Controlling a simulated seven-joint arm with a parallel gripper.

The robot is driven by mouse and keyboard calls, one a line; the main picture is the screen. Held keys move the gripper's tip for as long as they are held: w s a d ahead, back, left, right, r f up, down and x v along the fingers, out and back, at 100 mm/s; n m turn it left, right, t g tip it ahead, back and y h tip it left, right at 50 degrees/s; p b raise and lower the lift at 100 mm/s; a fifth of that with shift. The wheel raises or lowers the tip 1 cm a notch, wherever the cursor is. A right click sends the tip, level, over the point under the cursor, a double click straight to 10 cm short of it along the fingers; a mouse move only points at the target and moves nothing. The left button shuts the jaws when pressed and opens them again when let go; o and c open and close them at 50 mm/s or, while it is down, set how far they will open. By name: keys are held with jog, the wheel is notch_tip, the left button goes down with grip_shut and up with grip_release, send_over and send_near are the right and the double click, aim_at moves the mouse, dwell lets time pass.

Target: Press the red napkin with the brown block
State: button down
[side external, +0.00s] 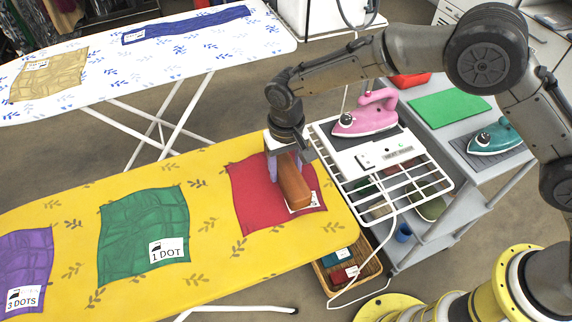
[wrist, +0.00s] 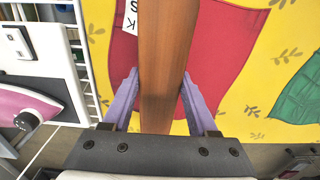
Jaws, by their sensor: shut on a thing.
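The red napkin (side external: 253,196) lies on the yellow ironing board near its right end, with a white label at its lower right. The brown block (side external: 294,183) is in my gripper (side external: 276,153), over the right part of the napkin and its label. In the wrist view the block (wrist: 163,70) runs lengthwise between the two purple fingers of my gripper (wrist: 160,98). The red napkin (wrist: 212,55) shows on both sides of it. I cannot tell whether the block touches the napkin.
The yellow board (side external: 205,240) also holds a green napkin (side external: 135,220) and a purple one (side external: 30,262). A wire rack (side external: 425,181) with a pink iron (side external: 366,114) stands close at the right. A teal iron (side external: 494,138) and green mat (side external: 449,108) are on the grey cart.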

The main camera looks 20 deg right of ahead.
jog(key=shift+f, duration=1.3)
jog(key=shift+s+d+f, duration=0.1)
jog(key=shift+s+f, duration=0.15)
jog(key=shift+f, duration=0.05)
dwell(2.1)
jog(key=shift+w+r, duration=0.1)
jog(key=shift+w, duration=0.05)
dwell(0.6)
jog(key=shift+r, duration=0.25)
jog(key=shift+w+r, duration=0.1)
jog(key=shift+r, duration=1.85)
jog(key=d+r, duration=0.5)
jog(key=r, duration=0.1)
jog(key=shift+d+f, duration=0.1)
jog(key=shift+f, duration=3.15)
